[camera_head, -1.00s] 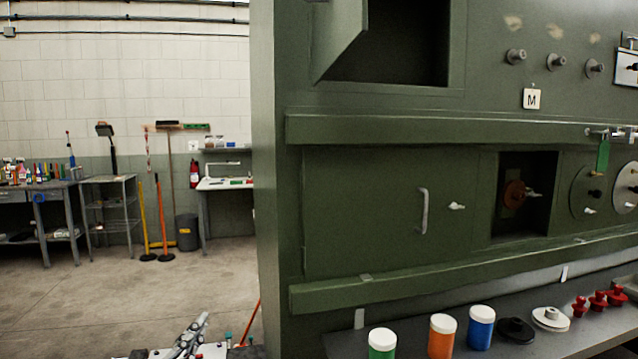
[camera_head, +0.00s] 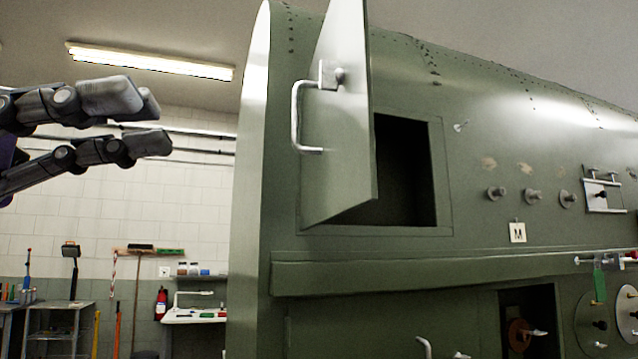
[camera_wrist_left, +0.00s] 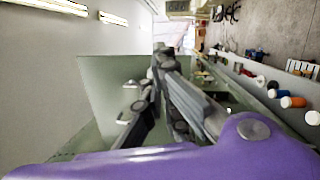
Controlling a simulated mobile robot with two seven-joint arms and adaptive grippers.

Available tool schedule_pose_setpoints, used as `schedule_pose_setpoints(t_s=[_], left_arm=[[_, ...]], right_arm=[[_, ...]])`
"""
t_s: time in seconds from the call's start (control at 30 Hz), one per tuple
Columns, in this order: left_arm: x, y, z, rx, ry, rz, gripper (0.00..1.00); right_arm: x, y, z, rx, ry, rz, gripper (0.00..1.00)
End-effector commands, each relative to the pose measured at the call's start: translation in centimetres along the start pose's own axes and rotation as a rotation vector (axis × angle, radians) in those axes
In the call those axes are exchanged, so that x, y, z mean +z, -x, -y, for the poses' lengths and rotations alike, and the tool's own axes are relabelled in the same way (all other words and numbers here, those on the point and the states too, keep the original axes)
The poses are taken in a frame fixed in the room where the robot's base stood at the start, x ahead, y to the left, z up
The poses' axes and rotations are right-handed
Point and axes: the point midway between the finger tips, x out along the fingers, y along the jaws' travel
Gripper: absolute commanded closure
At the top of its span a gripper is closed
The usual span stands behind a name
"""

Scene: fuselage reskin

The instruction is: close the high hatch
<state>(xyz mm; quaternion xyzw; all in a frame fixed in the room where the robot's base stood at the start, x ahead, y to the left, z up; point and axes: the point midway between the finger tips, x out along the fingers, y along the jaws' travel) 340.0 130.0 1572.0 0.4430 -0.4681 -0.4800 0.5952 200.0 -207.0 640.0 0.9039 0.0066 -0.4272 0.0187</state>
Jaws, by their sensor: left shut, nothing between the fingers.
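The high hatch door (camera_head: 340,150) is a green panel standing open, swung outward to the left of its dark opening (camera_head: 405,170). A metal bar handle (camera_head: 297,115) is on its face, toward the left edge. The door also shows in the left wrist view (camera_wrist_left: 105,80), partly behind my fingers. My left gripper (camera_head: 157,122) is at the left in the head view, left of the handle and apart from it. Its fingers are shut with nothing held. It also shows in the left wrist view (camera_wrist_left: 155,88). My right gripper is not in view.
A green ledge (camera_head: 420,275) runs below the hatch. Several grey knobs (camera_head: 532,196), an M placard (camera_head: 517,232) and a latch plate (camera_head: 602,190) sit on the fuselage to the right. A lower opening (camera_head: 528,300) is below. Open room lies left of the fuselage.

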Motion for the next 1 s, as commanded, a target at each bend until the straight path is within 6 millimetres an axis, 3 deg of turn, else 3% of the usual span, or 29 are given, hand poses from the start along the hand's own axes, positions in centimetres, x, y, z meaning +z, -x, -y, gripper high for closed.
schedule_pose_setpoints(t_s=[0.13,0.37,0.8,1.0], left_arm=[[-2.5,0.2,2.4,-0.104,-0.136,-0.096,1.0],[-2.7,-1.2,2.9,-0.126,-0.183,-0.096,1.0],[-3.3,-10.1,3.7,-0.124,-0.182,-0.091,1.0],[-3.8,-12.7,4.1,-0.123,-0.179,-0.093,1.0]], right_arm=[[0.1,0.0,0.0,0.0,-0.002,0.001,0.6],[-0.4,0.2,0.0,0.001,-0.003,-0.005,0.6],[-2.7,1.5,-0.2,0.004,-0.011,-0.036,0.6],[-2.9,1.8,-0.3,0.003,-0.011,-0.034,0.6]])
